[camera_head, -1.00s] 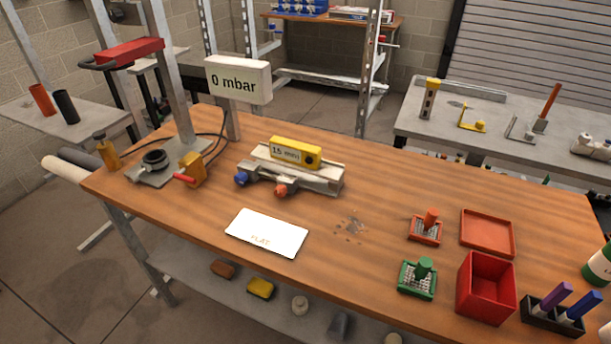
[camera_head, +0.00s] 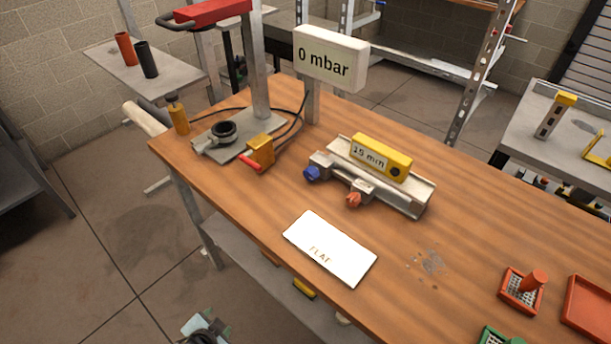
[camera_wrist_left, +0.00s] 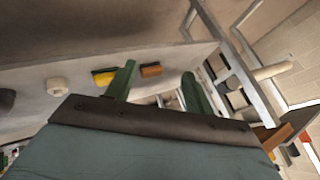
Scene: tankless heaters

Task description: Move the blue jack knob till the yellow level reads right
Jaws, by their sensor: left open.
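The yellow level (camera_head: 381,157) sits on a grey metal rail fixture (camera_head: 407,196) on the wooden bench; its display appears to read 15 mm. The blue jack knob (camera_head: 312,173) is at the fixture's left front, and an orange knob (camera_head: 354,200) is to its right. A white card (camera_head: 330,248) marked FLAT lies in front. My left gripper (camera_wrist_left: 159,69) is open and empty in the left wrist view, with the lower shelf beyond it. Part of it shows low in the head view (camera_head: 207,326), below the bench edge and away from the blue knob. My right gripper is not in view.
A 0 mbar display (camera_head: 331,58), a grey stand with a black ring (camera_head: 222,131) and a yellow block with a red lever (camera_head: 260,151) stand left of the fixture. An orange stamp-like tool (camera_head: 523,290) is at lower right. The bench around the card is mostly clear.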

